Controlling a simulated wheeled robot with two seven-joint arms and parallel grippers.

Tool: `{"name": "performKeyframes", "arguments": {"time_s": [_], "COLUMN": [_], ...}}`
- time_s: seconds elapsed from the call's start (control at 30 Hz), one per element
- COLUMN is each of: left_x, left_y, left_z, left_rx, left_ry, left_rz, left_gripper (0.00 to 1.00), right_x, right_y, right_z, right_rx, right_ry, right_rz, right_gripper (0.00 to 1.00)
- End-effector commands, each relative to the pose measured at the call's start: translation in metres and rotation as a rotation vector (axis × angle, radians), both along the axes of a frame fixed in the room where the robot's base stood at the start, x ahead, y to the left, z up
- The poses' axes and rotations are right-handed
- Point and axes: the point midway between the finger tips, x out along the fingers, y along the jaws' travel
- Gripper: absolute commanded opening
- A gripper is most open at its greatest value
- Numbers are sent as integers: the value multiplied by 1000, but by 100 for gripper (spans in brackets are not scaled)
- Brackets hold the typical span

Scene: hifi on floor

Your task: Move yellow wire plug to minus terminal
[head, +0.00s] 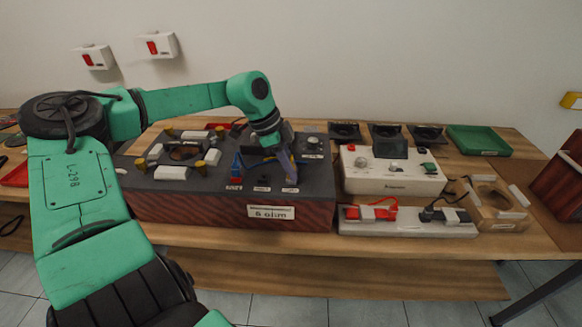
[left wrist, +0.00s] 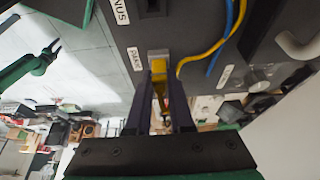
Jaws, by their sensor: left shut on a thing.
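My left gripper (head: 289,168) reaches down to the right-hand terminal on the front of the dark-topped box (head: 315,180). In the left wrist view its dark fingers (left wrist: 158,95) are shut on the yellow wire plug (left wrist: 158,72). The plug's tip meets a grey socket beside a small label; I cannot tell how deep it sits. The minus terminal (left wrist: 152,6), with a label ending in "NUS", is the neighbouring socket at the top edge. A yellow wire (left wrist: 205,50) curves away beside a blue one. My right gripper (left wrist: 52,48) is small and distant in the left wrist view.
A red and blue plug (head: 237,175) stands at the box's left terminal. Yellow knobs (head: 201,168) and white blocks are on its left half. A white instrument (head: 390,172) and a power strip (head: 410,222) stand to the right. A green tray (head: 478,140) lies behind them.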

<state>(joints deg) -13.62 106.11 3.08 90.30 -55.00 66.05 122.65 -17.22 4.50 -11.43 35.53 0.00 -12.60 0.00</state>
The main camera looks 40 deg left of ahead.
Motion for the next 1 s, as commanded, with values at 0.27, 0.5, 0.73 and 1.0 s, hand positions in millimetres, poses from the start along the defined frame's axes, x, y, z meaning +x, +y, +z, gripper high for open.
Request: {"name": "performKeyframes", "arguments": {"time_s": [0.27,0.5,0.73,1.0], "left_x": [0,0,0,0], "left_y": [0,0,0,0], "left_z": [0,1,4,7], "left_rx": [0,0,0,0], "left_ry": [0,0,0,0], "left_rz": [0,0,0,0], "left_gripper": [0,0,0,0], "right_x": [0,0,0,0], "right_y": [0,0,0,0], "right_z": [0,1,3,6], "right_rx": [0,0,0,0], "right_ry": [0,0,0,0], "right_rz": [1,1,1,1], "right_gripper": [61,61,61,61]}}
